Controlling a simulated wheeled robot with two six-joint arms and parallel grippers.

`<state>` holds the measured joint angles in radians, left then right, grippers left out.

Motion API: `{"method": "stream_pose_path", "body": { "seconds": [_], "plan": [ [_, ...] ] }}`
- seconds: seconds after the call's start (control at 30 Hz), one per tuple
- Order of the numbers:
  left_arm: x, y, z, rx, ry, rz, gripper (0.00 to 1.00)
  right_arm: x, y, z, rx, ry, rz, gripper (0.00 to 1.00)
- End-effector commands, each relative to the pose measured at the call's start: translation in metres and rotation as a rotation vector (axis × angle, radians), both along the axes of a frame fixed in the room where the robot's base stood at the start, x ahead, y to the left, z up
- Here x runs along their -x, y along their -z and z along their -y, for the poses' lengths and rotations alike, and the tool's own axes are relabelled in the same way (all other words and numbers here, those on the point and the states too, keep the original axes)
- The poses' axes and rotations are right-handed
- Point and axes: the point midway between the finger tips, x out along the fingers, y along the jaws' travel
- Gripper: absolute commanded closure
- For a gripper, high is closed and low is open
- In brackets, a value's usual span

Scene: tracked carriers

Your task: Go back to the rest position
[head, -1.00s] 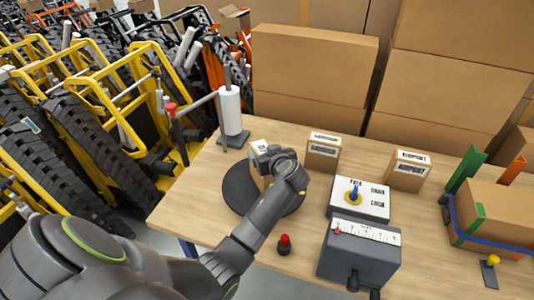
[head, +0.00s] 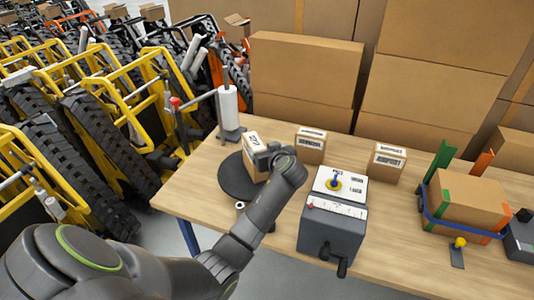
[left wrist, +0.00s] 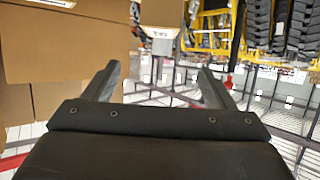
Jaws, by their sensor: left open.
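My left gripper (head: 268,152) is at the end of my left arm, over the table by the black round turntable (head: 238,180). A small labelled carton (head: 251,143) on the turntable shows just behind and left of it, partly covered. I cannot tell from the head view how far apart they are. In the left wrist view my left gripper (left wrist: 160,70) has its two fingers wide apart with nothing between them. My right gripper is in neither view.
The table (head: 415,225) carries two labelled cartons (head: 310,146) (head: 384,162), a grey crank box (head: 330,232) with a dial panel (head: 340,186), and a carton in a blue-railed holder (head: 467,200). A white roll post (head: 228,108) stands behind the turntable. Yellow tracked carriers (head: 120,115) crowd the left.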

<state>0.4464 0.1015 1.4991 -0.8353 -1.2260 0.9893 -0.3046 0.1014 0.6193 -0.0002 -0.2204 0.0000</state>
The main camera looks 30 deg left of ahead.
Motion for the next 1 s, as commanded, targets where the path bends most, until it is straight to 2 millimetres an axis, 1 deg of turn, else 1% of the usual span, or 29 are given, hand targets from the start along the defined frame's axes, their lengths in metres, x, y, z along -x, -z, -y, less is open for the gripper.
{"method": "stream_pose_path", "body": {
  "seconds": [0.2,0.3,0.47,0.57,0.67,0.7,0.77,0.8,0.87,0.9,0.97,1.0],
  "plan": [
    [0.0,0.0,0.0,-0.001,-0.001,-0.001,0.22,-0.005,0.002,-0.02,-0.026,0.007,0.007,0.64],
    [0.0,0.0,0.0,-0.001,-0.001,-0.001,0.22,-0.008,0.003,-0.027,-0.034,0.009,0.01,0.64],
    [0.002,0.002,0.0,0.001,0.0,-0.005,0.22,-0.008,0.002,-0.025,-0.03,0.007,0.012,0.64],
    [0.015,0.014,-0.002,0.01,0.008,-0.039,0.22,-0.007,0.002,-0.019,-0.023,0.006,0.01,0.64],
    [0.045,0.039,-0.005,0.036,0.03,-0.116,0.22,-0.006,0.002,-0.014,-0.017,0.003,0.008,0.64],
    [0.062,0.051,-0.006,0.05,0.046,-0.157,0.22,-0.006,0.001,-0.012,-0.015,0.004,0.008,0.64],
    [0.091,0.069,-0.006,0.073,0.075,-0.227,0.22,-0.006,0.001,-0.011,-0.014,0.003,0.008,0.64],
    [0.111,0.079,-0.005,0.088,0.099,-0.274,0.22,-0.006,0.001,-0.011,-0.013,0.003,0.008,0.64],
    [0.141,0.093,-0.003,0.111,0.138,-0.34,0.22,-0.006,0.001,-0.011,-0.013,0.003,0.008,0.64],
    [0.161,0.101,-0.001,0.126,0.167,-0.386,0.22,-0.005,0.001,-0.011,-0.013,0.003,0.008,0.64],
    [0.191,0.111,0.003,0.147,0.214,-0.449,0.22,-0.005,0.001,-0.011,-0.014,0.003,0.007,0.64],
    [0.211,0.116,0.006,0.161,0.249,-0.489,0.22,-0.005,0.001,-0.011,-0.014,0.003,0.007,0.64]
  ]
}}
